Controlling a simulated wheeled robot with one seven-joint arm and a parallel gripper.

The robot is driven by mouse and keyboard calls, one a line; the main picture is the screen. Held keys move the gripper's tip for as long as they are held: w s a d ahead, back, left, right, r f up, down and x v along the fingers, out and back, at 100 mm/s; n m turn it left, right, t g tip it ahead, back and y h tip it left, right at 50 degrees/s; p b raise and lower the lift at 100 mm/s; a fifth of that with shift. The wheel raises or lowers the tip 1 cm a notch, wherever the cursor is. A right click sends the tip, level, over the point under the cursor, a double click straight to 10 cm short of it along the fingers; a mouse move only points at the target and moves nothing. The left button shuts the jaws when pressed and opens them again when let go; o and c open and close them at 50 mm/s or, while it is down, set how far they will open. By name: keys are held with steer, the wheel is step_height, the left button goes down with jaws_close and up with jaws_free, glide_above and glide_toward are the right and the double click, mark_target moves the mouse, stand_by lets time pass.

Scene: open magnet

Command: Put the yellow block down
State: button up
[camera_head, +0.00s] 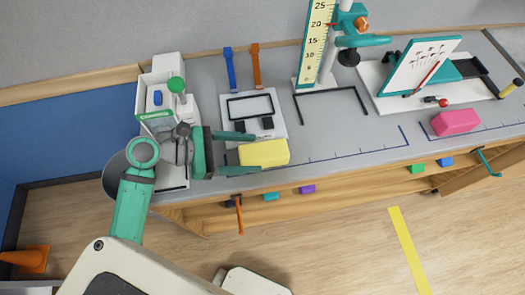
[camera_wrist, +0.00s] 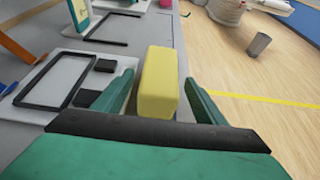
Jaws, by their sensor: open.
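The yellow block (camera_head: 265,152) rests on the grey bench near its front edge in the head view. In the wrist view the yellow block (camera_wrist: 159,84) stands between the two green fingers, with a visible gap on each side. My gripper (camera_head: 262,154) is open around the block, reaching from the left; its fingers also show in the wrist view (camera_wrist: 160,92). In the head view one finger lies behind the block and the other in front of it. The block's underside is hidden.
A white board with a black frame (camera_head: 250,108) lies just behind the block. A white bin (camera_head: 155,95) stands at left. A yellow ruler stand (camera_head: 315,45), a tilted board (camera_head: 420,65) and a pink block (camera_head: 456,122) are further right. Bench space right of the block is clear.

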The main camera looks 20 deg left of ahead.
steer(key=v, duration=0.5)
steer(key=shift+s+a+r, duration=0.1)
steer(key=shift+s+a, duration=0.05)
steer(key=shift+a, duration=0.1)
stand_by(0.3)
steer(key=shift+s+d+r+n, duration=0.15)
steer(key=shift+s+r+n, duration=0.05)
steer(key=shift+r+n, duration=0.1)
steer(key=s+d+r+n+t+y, duration=0.1)
steer(key=s+d+n+t, duration=0.35)
steer(key=n, duration=0.65)
steer(key=s+d+n+t, duration=0.35)
steer(key=n+t, duration=0.25)
steer(key=n, duration=0.5)
steer(key=s+d+f+n+g+y, duration=0.3)
steer(key=s+d+f+n+y, duration=0.3)
steer(key=n, duration=1.8)
steer(key=d+f+y, duration=0.4)
steer(key=d+f, duration=0.3)
steer(key=shift+d+n, duration=0.25)
steer(key=shift+n, duration=0.05)
